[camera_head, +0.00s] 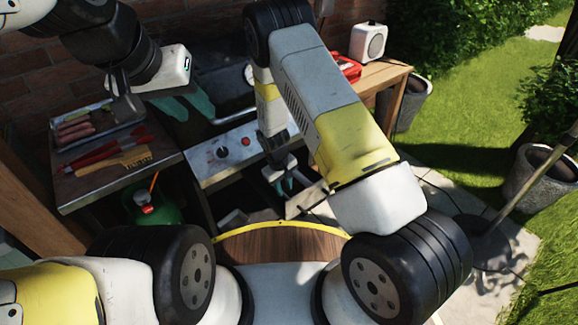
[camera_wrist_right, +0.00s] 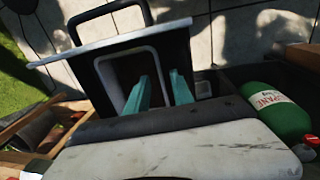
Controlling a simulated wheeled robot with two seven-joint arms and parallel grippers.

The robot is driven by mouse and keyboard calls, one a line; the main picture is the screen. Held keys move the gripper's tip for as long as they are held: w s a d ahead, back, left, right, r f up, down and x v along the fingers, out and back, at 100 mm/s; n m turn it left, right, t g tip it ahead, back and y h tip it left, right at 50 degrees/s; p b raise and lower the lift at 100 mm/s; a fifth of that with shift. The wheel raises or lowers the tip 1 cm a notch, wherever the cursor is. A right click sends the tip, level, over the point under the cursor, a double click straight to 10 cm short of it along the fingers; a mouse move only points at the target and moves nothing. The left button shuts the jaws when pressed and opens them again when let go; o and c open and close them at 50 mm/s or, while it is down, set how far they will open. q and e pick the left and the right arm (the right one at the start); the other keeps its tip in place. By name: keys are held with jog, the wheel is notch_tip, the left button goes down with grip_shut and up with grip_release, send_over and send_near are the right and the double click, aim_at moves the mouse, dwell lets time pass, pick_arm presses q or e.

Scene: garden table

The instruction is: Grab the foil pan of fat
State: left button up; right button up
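In the right wrist view, a pan with a pale grey rim (camera_wrist_right: 107,82) and a brown inside, probably the foil pan of fat, sits in a dark pulled-out drawer (camera_wrist_right: 180,48) with a pale front panel and a black handle. My right gripper (camera_wrist_right: 160,85) is open, its two teal fingers apart over or inside the pan; I cannot tell whether they touch it. In the head view my right gripper (camera_head: 285,185) is low in front of the grill, and the pan cannot be made out. My left gripper (camera_head: 192,107) is open and empty above the grill's left part.
The grill front (camera_head: 235,150) has a knob and a red button. A side table (camera_head: 95,185) at left holds a tray of sausages (camera_head: 85,125) and tools. A green propane bottle (camera_head: 150,208) stands below; it also shows in the wrist view (camera_wrist_right: 275,110). A white speaker (camera_head: 368,42) stands at back right.

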aim_at(287, 196)
jog(key=f, duration=0.2)
jog(key=d+f, duration=0.1)
jog(key=f, duration=0.1)
jog(key=shift+w+f, duration=0.15)
jog(key=shift+f, duration=0.35)
grip_shut()
dwell(0.9)
